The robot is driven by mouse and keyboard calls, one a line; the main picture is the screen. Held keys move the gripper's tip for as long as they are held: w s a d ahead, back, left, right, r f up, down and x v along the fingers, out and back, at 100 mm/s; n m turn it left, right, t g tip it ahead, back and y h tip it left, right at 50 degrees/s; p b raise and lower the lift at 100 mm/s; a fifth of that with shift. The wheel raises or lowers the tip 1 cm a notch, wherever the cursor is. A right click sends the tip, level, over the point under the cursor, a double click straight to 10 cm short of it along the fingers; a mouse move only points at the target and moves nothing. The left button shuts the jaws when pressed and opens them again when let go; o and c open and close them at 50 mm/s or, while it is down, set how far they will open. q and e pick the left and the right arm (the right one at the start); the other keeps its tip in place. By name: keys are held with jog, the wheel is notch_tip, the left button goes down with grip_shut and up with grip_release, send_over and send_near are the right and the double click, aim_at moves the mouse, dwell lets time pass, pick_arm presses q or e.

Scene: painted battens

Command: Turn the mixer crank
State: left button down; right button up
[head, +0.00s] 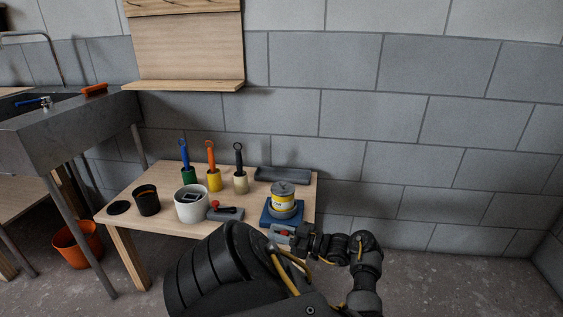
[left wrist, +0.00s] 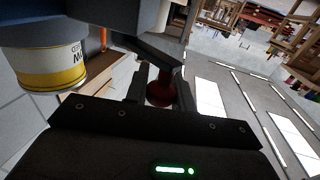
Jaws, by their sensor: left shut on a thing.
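The mixer stands at the right end of the wooden table, with a blue base (head: 268,218) and a can with a yellow label (head: 283,203) on it. The can also shows at the upper left of the left wrist view (left wrist: 48,68). My left gripper (head: 286,236) is at the mixer's front, by the table's front edge. Its fingers are shut on the red crank knob (left wrist: 160,93), which sits between them in the left wrist view. The rest of the crank is mostly hidden by the gripper. My right gripper is not in view.
On the table (head: 166,190) stand a white pot (head: 190,208), a black cup (head: 147,203), several brushes in coloured holders and a dark tray (head: 282,175). A sink (head: 60,130) and an orange bucket (head: 77,244) are at left. Floor to the right is clear.

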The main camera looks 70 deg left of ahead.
pick_arm(q)
jog(key=shift+w+a+r, duration=0.1)
jog(key=shift+a+r, duration=0.05)
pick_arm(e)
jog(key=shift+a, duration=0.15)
pick_arm(q)
jog(key=c, duration=1.2)
grip_release()
jog(key=shift+w+d, duration=0.15)
jog(key=shift+d, duration=0.05)
jog(key=b+v, duration=0.1)
jog(key=v, duration=0.9)
jog(key=shift+w+d+b, duration=0.2)
jog(key=shift+d+b, duration=0.05)
jog(key=shift+b, duration=0.1)
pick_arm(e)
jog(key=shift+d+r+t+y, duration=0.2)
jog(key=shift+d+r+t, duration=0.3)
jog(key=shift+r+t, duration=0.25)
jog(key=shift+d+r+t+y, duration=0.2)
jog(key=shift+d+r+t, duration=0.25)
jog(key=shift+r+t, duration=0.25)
